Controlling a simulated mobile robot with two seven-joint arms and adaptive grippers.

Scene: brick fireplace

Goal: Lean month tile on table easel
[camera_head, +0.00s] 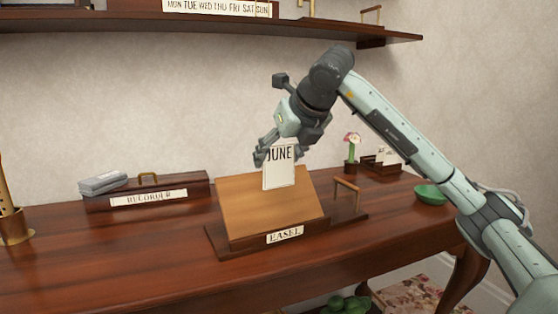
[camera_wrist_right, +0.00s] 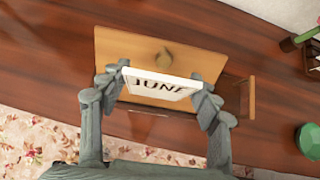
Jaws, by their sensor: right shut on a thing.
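The month tile (camera_head: 279,172) is a white card marked JUNE. My right gripper (camera_head: 275,148) is shut on it near its top edge and holds it upright in front of the easel's board. In the right wrist view the tile (camera_wrist_right: 160,85) sits between the two fingers (camera_wrist_right: 158,95). The table easel (camera_head: 245,205) has a tilted wooden board and a dark base with a label reading EASEL. It also shows beyond the tile in the right wrist view (camera_wrist_right: 130,45). I cannot tell whether the tile touches the board. My left gripper is not in view.
A dark box labelled RECORDER (camera_head: 190,190) with grey folded items (camera_head: 103,183) stands left of the easel. A small wooden stand (camera_head: 346,190), a flower pot (camera_head: 351,155) and a green bowl (camera_head: 430,194) are to the right. A shelf (camera_head: 200,22) hangs above.

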